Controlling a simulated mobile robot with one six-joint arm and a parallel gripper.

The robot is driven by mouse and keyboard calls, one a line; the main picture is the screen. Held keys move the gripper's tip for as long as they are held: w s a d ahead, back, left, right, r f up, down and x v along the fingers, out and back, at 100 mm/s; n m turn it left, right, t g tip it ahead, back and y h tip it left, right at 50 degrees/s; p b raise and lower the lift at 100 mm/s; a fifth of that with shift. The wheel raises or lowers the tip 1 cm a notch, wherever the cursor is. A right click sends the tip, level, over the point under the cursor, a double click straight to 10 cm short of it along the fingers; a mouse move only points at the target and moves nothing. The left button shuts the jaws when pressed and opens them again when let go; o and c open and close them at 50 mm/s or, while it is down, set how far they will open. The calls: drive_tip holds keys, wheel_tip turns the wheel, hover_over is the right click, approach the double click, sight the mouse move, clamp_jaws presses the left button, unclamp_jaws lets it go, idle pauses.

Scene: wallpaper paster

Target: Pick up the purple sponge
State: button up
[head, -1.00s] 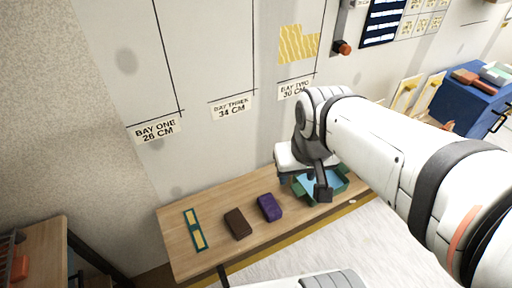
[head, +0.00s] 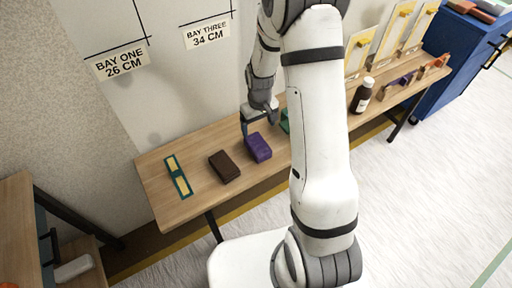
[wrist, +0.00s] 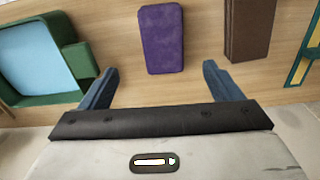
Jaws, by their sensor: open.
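The purple sponge (head: 258,147) is a small block lying on the wooden table (head: 200,208), right of a dark brown block (head: 224,167). In the wrist view the purple sponge (wrist: 161,39) lies ahead of my gripper (wrist: 160,85), roughly in line with the gap between its two blue fingers. The fingers are apart and nothing is between them. In the head view my gripper (head: 258,118) hangs just behind the sponge, partly hidden by my arm. I cannot tell its exact height above the table.
A green tray with a light blue inside (wrist: 38,58) stands left of the sponge in the wrist view. A teal and yellow piece (head: 178,177) lies at the table's left. A dark bottle (head: 362,95) stands farther right. Bare wood separates the sponge from the brown block.

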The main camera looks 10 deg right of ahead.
sight(258, 144)
drive_tip(key=f, duration=1.1)
drive_tip(key=shift+a+b, duration=0.2)
drive_tip(key=shift+b, duration=0.15)
drive_tip(key=shift+c, duration=0.3)
drive_tip(key=c, duration=1)
drive_tip(key=shift+r, duration=0.1)
wheel_tip(258, 144, up, 10)
drive_tip(key=shift+p, duration=0.4)
drive_tip(key=o, duration=0.5)
drive_tip(key=c, duration=0.5)
